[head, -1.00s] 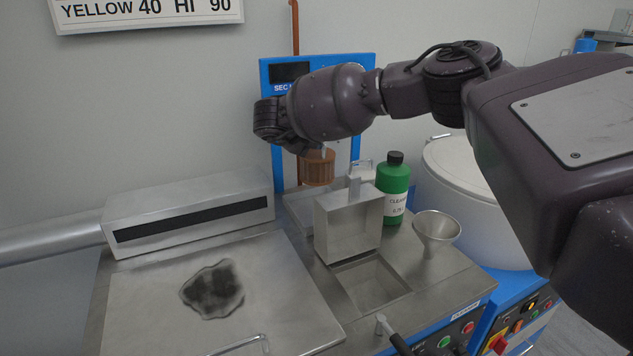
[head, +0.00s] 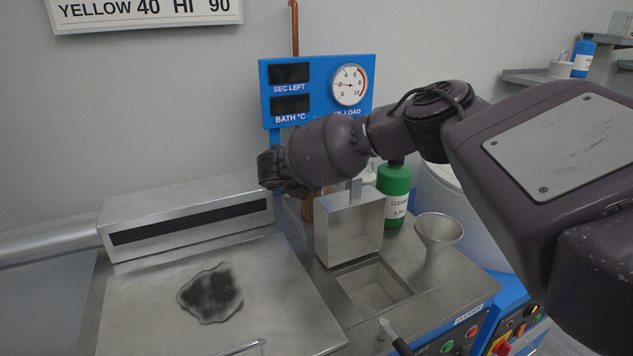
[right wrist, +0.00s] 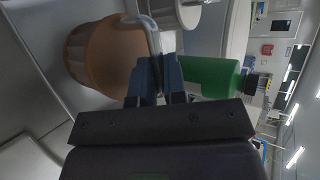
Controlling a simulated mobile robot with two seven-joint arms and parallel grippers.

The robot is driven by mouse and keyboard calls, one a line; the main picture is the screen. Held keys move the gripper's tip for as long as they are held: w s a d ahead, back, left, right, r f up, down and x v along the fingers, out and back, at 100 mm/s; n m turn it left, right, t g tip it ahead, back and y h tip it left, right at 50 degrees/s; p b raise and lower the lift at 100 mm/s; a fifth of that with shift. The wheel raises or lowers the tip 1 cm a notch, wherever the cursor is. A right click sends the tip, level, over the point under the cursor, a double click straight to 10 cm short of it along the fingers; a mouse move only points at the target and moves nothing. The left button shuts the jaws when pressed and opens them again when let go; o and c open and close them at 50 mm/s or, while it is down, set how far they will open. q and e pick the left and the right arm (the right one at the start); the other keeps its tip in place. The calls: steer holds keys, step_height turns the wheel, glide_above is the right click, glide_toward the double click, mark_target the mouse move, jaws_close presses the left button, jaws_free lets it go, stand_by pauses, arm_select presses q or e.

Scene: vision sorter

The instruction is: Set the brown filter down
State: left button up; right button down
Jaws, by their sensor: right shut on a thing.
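The brown filter (head: 307,209) is a ribbed, cup-shaped piece, mostly hidden behind my right gripper and the metal box in the head view. In the right wrist view the filter (right wrist: 108,58) shows with its curved metal handle between my fingers. My right gripper (right wrist: 160,75) is shut on that handle. In the head view the right gripper (head: 297,190) is low over the back of the steel worktop, in front of the blue gauge panel. Whether the filter's base touches the worktop is hidden. My left gripper is not in view.
A steel box with an upright handle (head: 352,232) stands just right of the filter. A long slotted housing (head: 190,222) lies to the left. A square recess (head: 372,287) is in front.

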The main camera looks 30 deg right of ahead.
steer(key=c, duration=1.6)
jaws_free()
steer(key=o, duration=0.4)
steer(key=shift+o, duration=0.2)
steer(key=shift+s+a+r, duration=0.15)
steer(key=shift+a+r, duration=0.15)
steer(key=shift+r, duration=0.05)
steer(key=p+v, duration=0.1)
steer(key=v, duration=1)
